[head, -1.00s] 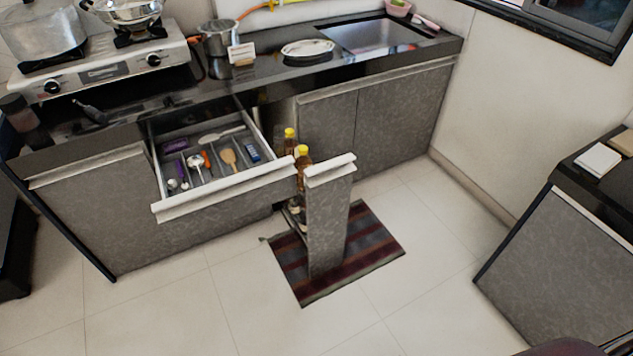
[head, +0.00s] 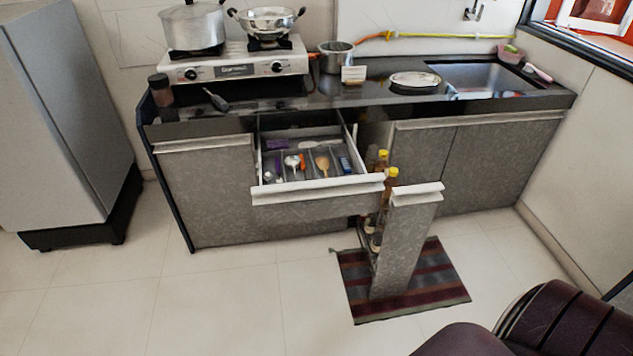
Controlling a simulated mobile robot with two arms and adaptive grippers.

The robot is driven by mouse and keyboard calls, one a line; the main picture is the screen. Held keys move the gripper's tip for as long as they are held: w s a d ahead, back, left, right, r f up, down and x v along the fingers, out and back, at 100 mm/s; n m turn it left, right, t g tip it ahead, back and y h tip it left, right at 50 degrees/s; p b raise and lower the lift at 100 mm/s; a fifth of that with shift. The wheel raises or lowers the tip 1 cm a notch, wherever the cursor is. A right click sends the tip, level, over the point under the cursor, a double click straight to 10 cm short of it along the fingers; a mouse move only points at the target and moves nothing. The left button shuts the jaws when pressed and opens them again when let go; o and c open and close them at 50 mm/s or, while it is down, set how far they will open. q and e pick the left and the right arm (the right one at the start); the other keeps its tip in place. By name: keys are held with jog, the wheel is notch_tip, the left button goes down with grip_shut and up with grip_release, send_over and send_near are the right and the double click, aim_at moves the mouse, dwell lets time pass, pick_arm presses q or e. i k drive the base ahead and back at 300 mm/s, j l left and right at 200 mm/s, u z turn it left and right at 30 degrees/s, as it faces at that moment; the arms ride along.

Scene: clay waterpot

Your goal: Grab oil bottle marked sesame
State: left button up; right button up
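Two bottles with yellow caps stand in the narrow pull-out rack beside the open drawer. The front bottle (head: 391,177) is brown and partly hidden by the rack's front panel (head: 408,240). The rear bottle (head: 381,158) stands just behind it. Their labels are too small to read, so I cannot tell which is marked sesame. Smaller jars (head: 374,242) sit on the rack's lower shelf. Neither of my grippers is in view.
An open drawer (head: 318,190) with utensils juts out left of the rack. A striped mat (head: 440,290) lies under the rack. A dark maroon seat (head: 560,320) fills the lower right. The tiled floor (head: 230,300) at front left is clear. A fridge-like cabinet (head: 60,110) stands at left.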

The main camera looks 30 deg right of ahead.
aim_at(381, 165)
jog(key=l+u, duration=0.25)
jog(key=u, duration=0.2)
jog(key=l+u, duration=0.6)
jog(key=u, duration=0.25)
jog(key=k+l+u, duration=0.1)
jog(key=l+u, duration=0.15)
jog(key=u, duration=0.15)
jog(key=k+l, duration=0.2)
jog(key=l, duration=0.2)
jog(key=k+l, duration=0.25)
jog(key=l, duration=0.2)
jog(key=k+l, duration=0.2)
jog(key=l, duration=0.2)
jog(key=k+l, duration=0.2)
jog(key=l, duration=0.25)
jog(key=k+l, duration=0.25)
jog(key=l, duration=0.15)
jog(key=k+l, duration=0.2)
jog(key=l, duration=0.25)
jog(key=k+l, duration=0.2)
jog(key=l, duration=0.2)
